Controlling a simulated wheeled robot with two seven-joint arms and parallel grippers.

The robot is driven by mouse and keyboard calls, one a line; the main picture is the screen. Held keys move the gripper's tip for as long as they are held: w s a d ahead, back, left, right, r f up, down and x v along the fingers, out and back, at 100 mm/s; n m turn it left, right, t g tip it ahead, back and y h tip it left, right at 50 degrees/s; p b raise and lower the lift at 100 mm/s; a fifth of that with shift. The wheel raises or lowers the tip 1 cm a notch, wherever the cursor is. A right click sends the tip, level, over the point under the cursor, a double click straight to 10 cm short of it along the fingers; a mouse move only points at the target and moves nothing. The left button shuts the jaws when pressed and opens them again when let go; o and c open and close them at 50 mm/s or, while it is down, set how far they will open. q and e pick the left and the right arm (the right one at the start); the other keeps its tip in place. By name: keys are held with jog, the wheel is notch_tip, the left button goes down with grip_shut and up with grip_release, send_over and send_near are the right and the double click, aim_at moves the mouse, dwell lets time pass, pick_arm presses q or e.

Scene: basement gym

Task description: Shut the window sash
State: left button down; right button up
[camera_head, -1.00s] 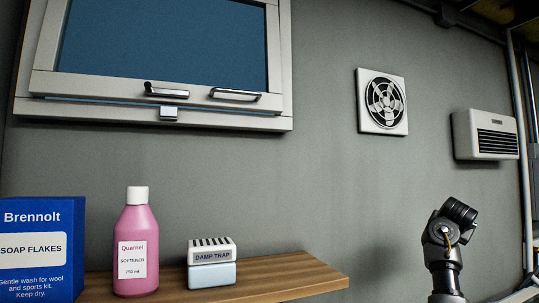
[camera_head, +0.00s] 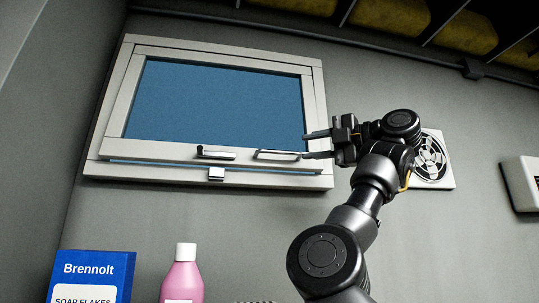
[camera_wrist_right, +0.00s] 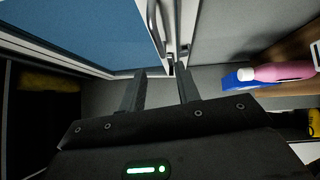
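The window sash (camera_head: 160,150) is a pale frame around a blue pane, set in a pale outer frame (camera_head: 140,173). A thin blue strip shows along its lower edge, suggesting it stands slightly ajar. A dark-ended lever handle (camera_head: 215,153) and a bar handle (camera_head: 277,155) are on its bottom rail. A small catch (camera_head: 216,174) sits below the lever. My right gripper (camera_head: 305,145) is open at the sash's lower right corner, its fingers close to the bar handle's right end. In the right wrist view, the open fingers (camera_wrist_right: 160,72) have nothing between them, with the bar handle (camera_wrist_right: 155,28) just beyond. My left gripper is out of view.
A blue soap flakes box (camera_head: 92,272) and a pink softener bottle (camera_head: 182,277) stand below the window. A wall fan (camera_head: 432,160) is behind my right forearm. A white wall heater (camera_head: 522,184) is at the far right. The wall below the sash is clear.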

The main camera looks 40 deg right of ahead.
aim_at(278, 152)
jog(key=shift+p+x, duration=5.15)
jog(key=shift+x, duration=0.25)
jog(key=shift+d, duration=0.15)
jog(key=shift+s, duration=0.1)
jog(key=shift+c, duration=0.2)
grip_shut()
